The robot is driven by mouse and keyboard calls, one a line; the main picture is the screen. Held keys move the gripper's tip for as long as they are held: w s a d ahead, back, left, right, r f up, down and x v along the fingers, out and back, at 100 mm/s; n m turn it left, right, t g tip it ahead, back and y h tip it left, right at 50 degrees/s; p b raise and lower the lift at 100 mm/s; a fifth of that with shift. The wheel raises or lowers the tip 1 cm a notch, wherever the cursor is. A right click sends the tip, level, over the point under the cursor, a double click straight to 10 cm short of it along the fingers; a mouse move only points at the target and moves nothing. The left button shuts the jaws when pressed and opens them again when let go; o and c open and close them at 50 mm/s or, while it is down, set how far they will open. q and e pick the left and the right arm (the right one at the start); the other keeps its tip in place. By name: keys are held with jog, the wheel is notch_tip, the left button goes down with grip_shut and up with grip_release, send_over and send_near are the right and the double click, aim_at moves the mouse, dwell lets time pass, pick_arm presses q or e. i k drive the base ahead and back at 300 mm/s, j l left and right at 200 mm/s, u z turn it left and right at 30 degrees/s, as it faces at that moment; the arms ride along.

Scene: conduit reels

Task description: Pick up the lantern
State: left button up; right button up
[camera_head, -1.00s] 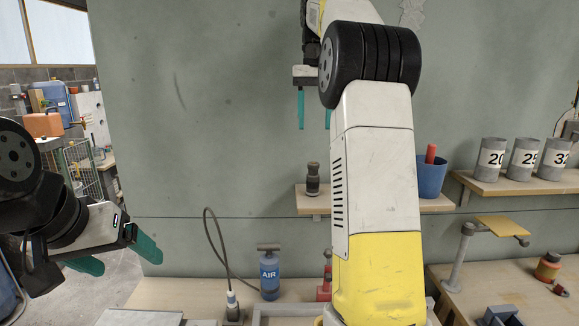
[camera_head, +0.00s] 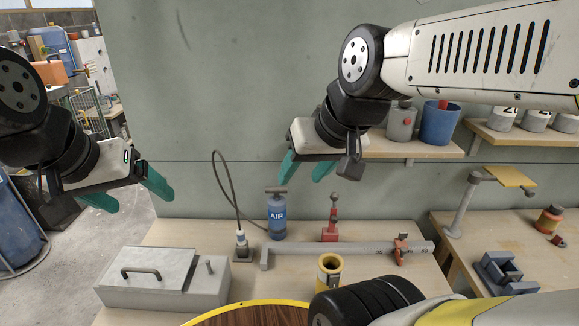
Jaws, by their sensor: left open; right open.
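I cannot pick out a lantern with certainty in this view. The dark upright object seen earlier at the shelf's left end is now hidden behind my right gripper and wrist. My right gripper (camera_head: 305,168) is open and empty, with its green fingers pointing down in front of the wall at the shelf's left end. My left gripper (camera_head: 130,193) is open and empty at the far left, beyond the bench's left edge.
The shelf (camera_head: 415,150) holds a grey canister (camera_head: 401,122) and a blue cup (camera_head: 439,124). On the bench stand a grey lidded box (camera_head: 150,292), an AIR pump (camera_head: 277,217), a red tool (camera_head: 331,228), a long grey bar (camera_head: 330,249) and a yellow cylinder (camera_head: 328,272).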

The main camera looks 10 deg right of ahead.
aim_at(329, 263)
jog(key=k+l+z, duration=0.1)
jog(key=z, duration=0.9)
jog(key=k+j+u, duration=0.1)
jog(key=k+u, duration=0.15)
jog(key=k+j+u, duration=0.2)
jog(key=k, duration=0.15)
